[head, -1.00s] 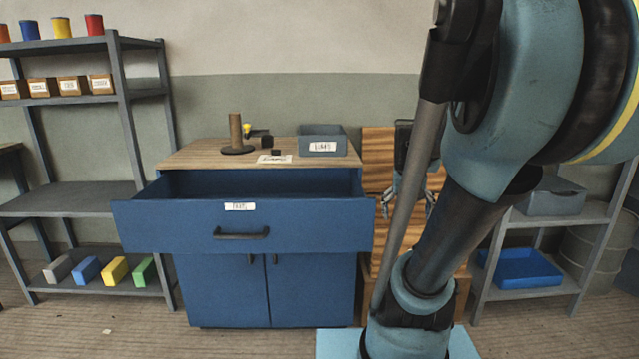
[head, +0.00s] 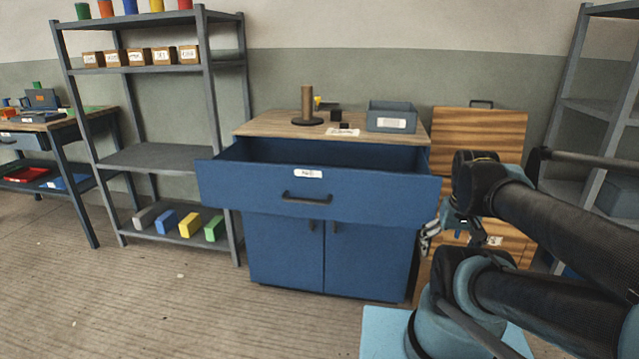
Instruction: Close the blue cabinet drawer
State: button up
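The blue cabinet (head: 284,252) stands in the middle of the head view. Its wide top drawer (head: 240,186) is pulled out, and its inside shows behind the front panel. The drawer front has a dark bar handle (head: 306,198) and a white label above it. Two closed doors are below. My gripper (head: 430,236) is low at the right, beside the cabinet's right side and below the drawer's right end. It is small and partly hidden by my arm, so its finger opening is unclear. I see nothing held in it.
A grey shelf rack (head: 150,158) with coloured blocks stands left of the cabinet. A wooden-fronted unit (head: 478,140) is close on the right, with another grey rack beyond. A grey bin (head: 392,118) and a post sit on the cabinet top. Floor in front is clear.

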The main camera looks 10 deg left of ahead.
aim_at(387, 185)
jog(key=u, duration=2.15)
jog(key=k, duration=0.55)
jog(key=z, duration=0.4)
